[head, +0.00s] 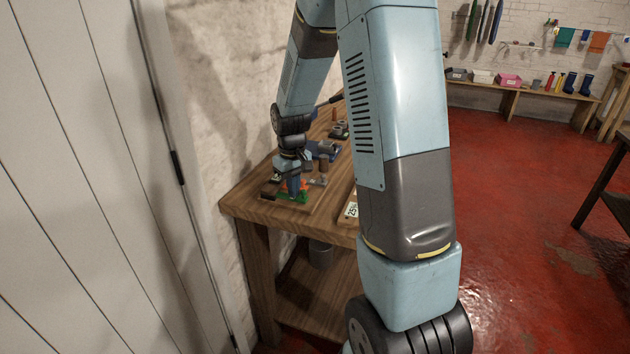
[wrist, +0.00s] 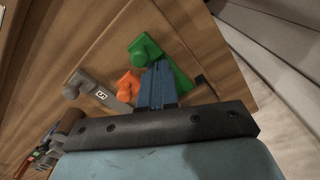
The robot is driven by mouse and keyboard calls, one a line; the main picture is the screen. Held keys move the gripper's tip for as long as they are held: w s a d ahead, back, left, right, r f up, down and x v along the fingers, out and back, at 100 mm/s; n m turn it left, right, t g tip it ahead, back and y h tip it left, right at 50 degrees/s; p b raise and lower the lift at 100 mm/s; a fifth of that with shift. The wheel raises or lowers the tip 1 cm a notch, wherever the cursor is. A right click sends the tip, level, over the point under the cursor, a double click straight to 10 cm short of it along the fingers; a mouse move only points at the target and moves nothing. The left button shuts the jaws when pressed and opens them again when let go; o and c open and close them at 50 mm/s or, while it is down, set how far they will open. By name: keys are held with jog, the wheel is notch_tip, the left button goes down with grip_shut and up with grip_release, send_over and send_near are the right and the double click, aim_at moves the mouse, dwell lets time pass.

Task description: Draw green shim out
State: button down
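The green shim (wrist: 146,49) lies on a wooden board, its knob end pointing up and left in the wrist view and its long part running down to the right. It shows in the head view as a small green patch (head: 299,197) below my gripper. My gripper (wrist: 160,68) has its blue fingers side by side with no clear gap between them. The fingertips overlap the near side of the green shim in the wrist view, beside its knob. I cannot tell whether they touch it. In the head view my gripper (head: 293,192) points down at the board.
An orange shim (wrist: 127,86) lies just left of the fingers, and a grey shim (wrist: 98,91) with a white label lies further left. The board sits near the end of the wooden bench (head: 250,206), close to the wall. More tools stand further back along the bench.

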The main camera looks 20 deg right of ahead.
jog(key=shift+s+d+f, duration=0.2)
jog(key=shift+s+d, duration=0.2)
jog(key=shift+s, duration=0.15)
jog(key=shift+s+d+f, duration=0.2)
jog(key=shift+s+d, duration=0.2)
jog(key=shift+s, duration=0.15)
jog(key=shift+w+a, duration=0.2)
jog(key=shift+a, duration=0.05)
dwell(0.3)
jog(key=shift+w+r, duration=0.25)
jog(key=shift+r, duration=0.2)
jog(key=shift+w+r, duration=0.1)
jog(key=shift+r, duration=3.05)
jog(key=shift+r, duration=0.1)
